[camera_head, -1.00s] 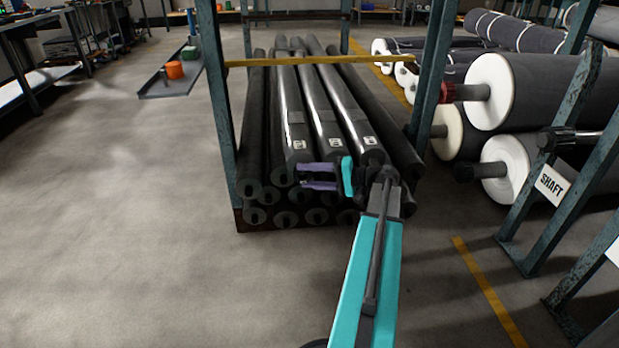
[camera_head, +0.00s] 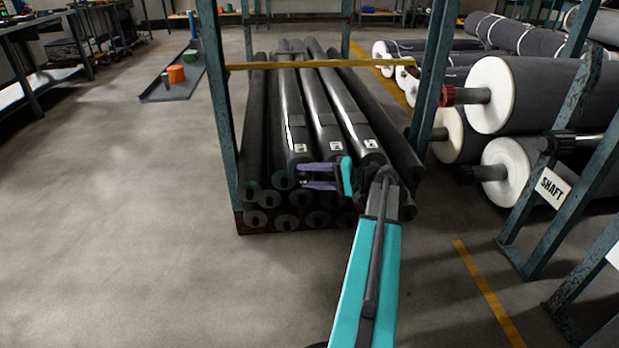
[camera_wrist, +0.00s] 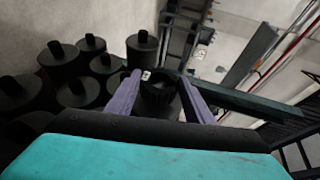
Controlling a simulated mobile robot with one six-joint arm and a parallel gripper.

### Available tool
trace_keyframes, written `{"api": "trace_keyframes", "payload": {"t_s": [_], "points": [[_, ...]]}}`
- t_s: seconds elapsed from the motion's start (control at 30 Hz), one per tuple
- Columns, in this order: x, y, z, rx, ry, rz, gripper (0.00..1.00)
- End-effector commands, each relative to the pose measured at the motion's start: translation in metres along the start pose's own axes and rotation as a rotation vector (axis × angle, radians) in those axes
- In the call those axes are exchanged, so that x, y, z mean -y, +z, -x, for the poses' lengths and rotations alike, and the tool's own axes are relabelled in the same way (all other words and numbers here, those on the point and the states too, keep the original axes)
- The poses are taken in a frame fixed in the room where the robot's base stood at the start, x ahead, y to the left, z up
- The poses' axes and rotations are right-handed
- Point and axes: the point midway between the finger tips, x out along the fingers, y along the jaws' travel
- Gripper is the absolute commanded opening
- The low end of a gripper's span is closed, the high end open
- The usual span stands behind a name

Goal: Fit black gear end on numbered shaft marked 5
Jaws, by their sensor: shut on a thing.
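My gripper (camera_head: 318,176) has purple fingers and is at the near ends of the stacked black shafts. In the wrist view my gripper (camera_wrist: 160,79) is shut on a black, ribbed, hollow gear end (camera_wrist: 158,100). Three upper shafts, the left (camera_head: 292,110), the middle (camera_head: 322,115) and the right (camera_head: 352,110), carry small white labels. The numbers are too small to read, so I cannot tell which is 5. In the wrist view a shaft with a narrow stub (camera_wrist: 142,55) stands just beyond the gear end. Whether they touch is unclear.
A blue-grey rack frame (camera_head: 222,110) with a yellow crossbar (camera_head: 300,61) surrounds the shafts. Large white-ended rolls (camera_head: 490,93) lie at the right, near a stand with a SHAFT sign (camera_head: 552,186). The floor at the left is open, with a low tray (camera_head: 170,91) further back.

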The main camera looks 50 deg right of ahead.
Motion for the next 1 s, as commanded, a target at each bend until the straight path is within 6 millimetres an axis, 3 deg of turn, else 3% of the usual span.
{"api": "trace_keyframes", "payload": {"t_s": [0.7, 0.73, 0.87, 1.0], "points": [[0.001, -0.013, -0.005, -0.001, -0.002, 0.001, 0.14], [0.001, -0.013, -0.005, -0.001, -0.002, 0.001, 0.49], [0.001, -0.013, -0.005, -0.001, -0.001, 0.000, 0.69], [0.000, -0.013, -0.005, 0.000, -0.001, 0.000, 0.69]]}}
